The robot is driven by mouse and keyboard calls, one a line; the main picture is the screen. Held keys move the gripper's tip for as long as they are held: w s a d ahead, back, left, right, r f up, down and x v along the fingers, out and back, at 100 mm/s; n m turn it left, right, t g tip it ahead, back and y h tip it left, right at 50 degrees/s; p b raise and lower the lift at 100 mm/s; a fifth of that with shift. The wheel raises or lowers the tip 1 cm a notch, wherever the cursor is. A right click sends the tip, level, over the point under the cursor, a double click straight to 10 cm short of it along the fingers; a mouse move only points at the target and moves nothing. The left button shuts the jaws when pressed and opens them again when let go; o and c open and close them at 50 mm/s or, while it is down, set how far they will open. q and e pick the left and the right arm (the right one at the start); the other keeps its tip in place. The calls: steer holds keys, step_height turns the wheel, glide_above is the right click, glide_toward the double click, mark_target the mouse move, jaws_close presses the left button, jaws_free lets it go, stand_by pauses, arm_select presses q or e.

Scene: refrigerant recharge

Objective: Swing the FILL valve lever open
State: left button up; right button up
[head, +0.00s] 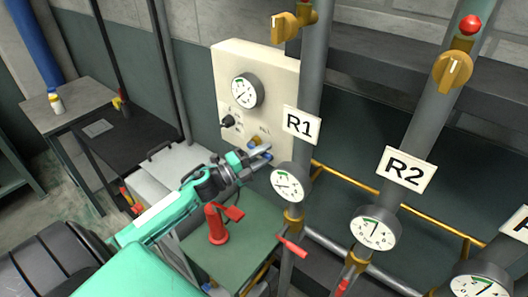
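A cream panel (279,77) stands behind the pipes, with a round gauge (247,90), a black knob (228,121) and a small label that seems to read FILL. Just below that label is a brass-coloured valve part (256,140), partly hidden by my gripper; its lever is too small and covered to make out clearly. My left gripper (262,150) reaches in from the lower left, with its fingertips right at this valve. The two fingers look apart, with blue at their tips. Whether they touch the lever is unclear. My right gripper is out of view.
The R1 pipe (313,60) with its gauge (287,183) stands close right of my gripper. The R2 pipe (420,125) is farther right. A red valve-like tool (217,226) stands on a green table (197,257) below. A dark table (125,128) is at left.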

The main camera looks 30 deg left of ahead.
arm_select(q)
steer(key=shift+w, duration=0.15)
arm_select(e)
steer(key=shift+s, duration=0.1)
arm_select(q)
jaws_close()
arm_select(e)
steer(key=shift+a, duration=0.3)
